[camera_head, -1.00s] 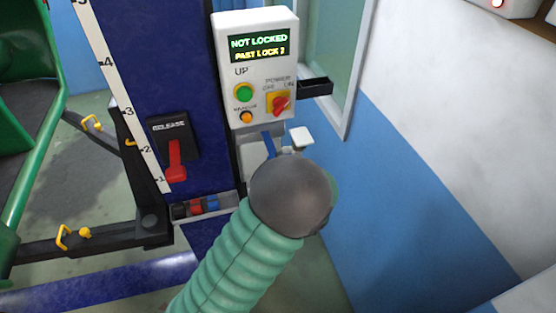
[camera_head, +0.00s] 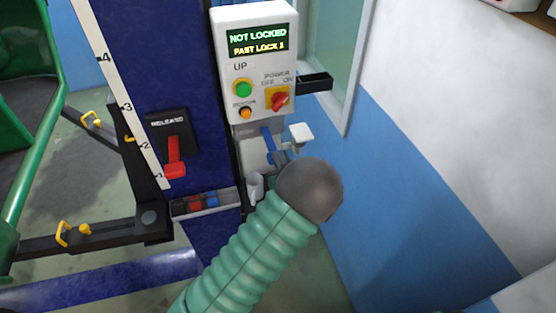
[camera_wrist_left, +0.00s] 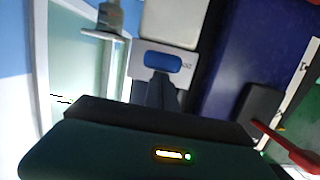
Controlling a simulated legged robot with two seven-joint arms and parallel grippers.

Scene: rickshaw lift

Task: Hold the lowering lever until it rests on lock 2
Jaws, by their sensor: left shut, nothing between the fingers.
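A blue lever (camera_head: 268,146) sits on a grey unit below the control box (camera_head: 255,60). I take it for the lowering lever, though no label on it is readable. The box display reads NOT LOCKED, PAST LOCK 1. My left gripper (camera_head: 281,160) is shut and empty, just below and right of the blue lever, partly hidden by my round wrist. In the left wrist view the blue pad (camera_wrist_left: 163,62) shows just beyond my dark fingertips (camera_wrist_left: 162,90); whether they touch it I cannot tell. My right gripper is out of view.
A red release lever (camera_head: 174,157) hangs on the blue post, beside a numbered scale (camera_head: 121,92). Black lift arms (camera_head: 95,235) with yellow handles reach left near a green vehicle (camera_head: 35,150). A small tray (camera_head: 205,202) is low on the post. A wall stands right.

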